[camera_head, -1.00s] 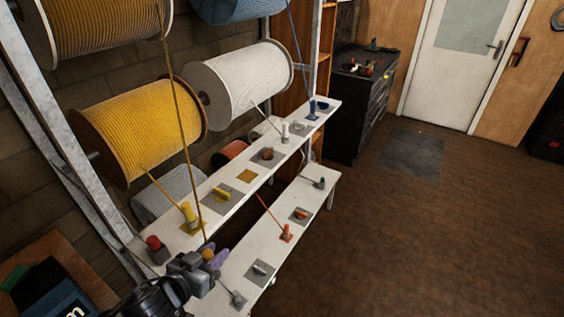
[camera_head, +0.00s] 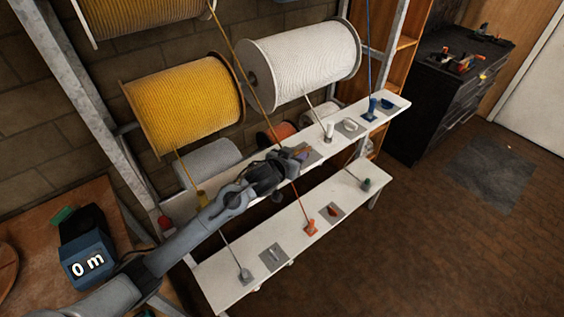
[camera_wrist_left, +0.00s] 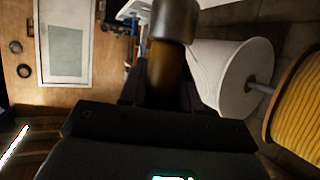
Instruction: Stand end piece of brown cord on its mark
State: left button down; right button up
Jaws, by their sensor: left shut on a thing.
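The brown cord (camera_head: 241,68) runs from the top spool down to my left gripper (camera_head: 297,157), which is over the middle of the white upper shelf. In the left wrist view my left gripper (camera_wrist_left: 166,84) is shut on the cord's end piece (camera_wrist_left: 168,72), a dark amber body with a grey top. In the head view the end piece is mostly hidden by the gripper. I cannot tell whether the end piece touches the shelf. My right gripper is not in view.
Along the upper shelf stand yellow (camera_head: 202,199), white (camera_head: 328,131) and blue (camera_head: 371,109) end pieces with cords. The lower shelf (camera_head: 214,285) holds grey, orange (camera_head: 310,228) and green ones. Yellow (camera_head: 185,102) and white (camera_head: 300,62) spools hang behind. The floor at right is clear.

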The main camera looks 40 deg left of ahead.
pick_arm(q)
jog(key=shift+w+a+f, duration=0.85)
jog(key=shift+a+f, duration=0.9)
jog(key=shift+a, duration=0.05)
jog(key=shift+w+a+f, duration=0.85)
jog(key=shift+a+f, duration=0.95)
jog(key=shift+w+a+f, duration=0.85)
jog(key=shift+a+f, duration=0.9)
jog(key=shift+a, duration=0.05)
jog(key=shift+f, duration=0.15)
jog(key=c, duration=0.8)
grip_release()
